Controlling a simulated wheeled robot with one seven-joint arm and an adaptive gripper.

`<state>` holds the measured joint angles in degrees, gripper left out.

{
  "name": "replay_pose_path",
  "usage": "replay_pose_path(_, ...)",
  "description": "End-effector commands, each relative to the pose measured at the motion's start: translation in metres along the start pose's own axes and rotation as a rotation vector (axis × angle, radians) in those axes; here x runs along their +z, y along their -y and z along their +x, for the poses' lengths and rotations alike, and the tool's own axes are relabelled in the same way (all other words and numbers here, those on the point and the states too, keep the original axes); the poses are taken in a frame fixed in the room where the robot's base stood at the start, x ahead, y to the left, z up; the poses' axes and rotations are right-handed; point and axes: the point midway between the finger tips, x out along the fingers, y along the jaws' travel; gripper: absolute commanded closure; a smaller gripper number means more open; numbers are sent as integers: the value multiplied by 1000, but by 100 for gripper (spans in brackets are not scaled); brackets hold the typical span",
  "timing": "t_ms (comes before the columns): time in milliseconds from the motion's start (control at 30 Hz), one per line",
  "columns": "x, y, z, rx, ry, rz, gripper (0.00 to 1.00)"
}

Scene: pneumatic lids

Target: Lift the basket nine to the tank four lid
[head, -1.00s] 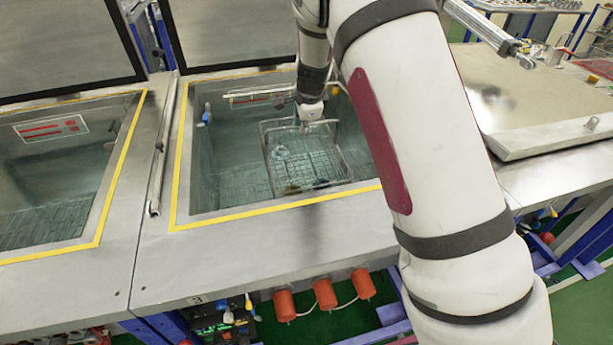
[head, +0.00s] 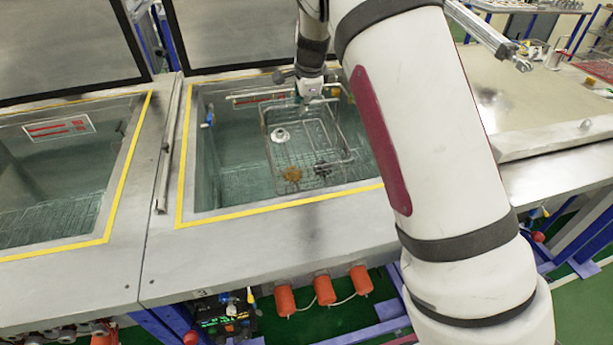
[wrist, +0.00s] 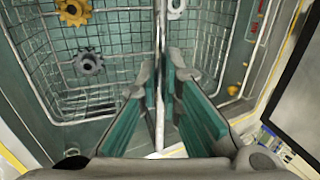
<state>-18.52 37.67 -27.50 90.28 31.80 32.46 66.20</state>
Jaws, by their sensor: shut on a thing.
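The wire basket (head: 351,157) hangs in the open, yellow-edged tank (head: 188,165), raised high near the tank's rim. It holds a pale ring-like part (head: 279,134), an orange-brown gear (head: 291,174) and a dark part (head: 325,168). My gripper (head: 308,100) is at the basket's far side, shut on its handle bar. In the wrist view, the teal-padded fingers (wrist: 163,72) stand on both sides of the bar, with the basket wires (wrist: 40,60) beyond. The closed, flat lid (head: 545,90) to the right may be the tank four lid; I cannot read a number on it.
Another open tank (head: 104,215) is at the left. Dark-framed raised lids (head: 235,35) stand behind the tanks. A steel deck (head: 270,225) runs along the front. A red-and-white sign (head: 58,128) is on the left tank's wall. My arm covers the tank's right side.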

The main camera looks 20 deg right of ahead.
Motion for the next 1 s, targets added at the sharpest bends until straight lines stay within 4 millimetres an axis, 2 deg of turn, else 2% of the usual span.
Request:
replay_pose_path(100,0,6,-12,-7,-1,1,100)
replay_pose_path(1000,-1,36,-72,-9,-1,1,100)
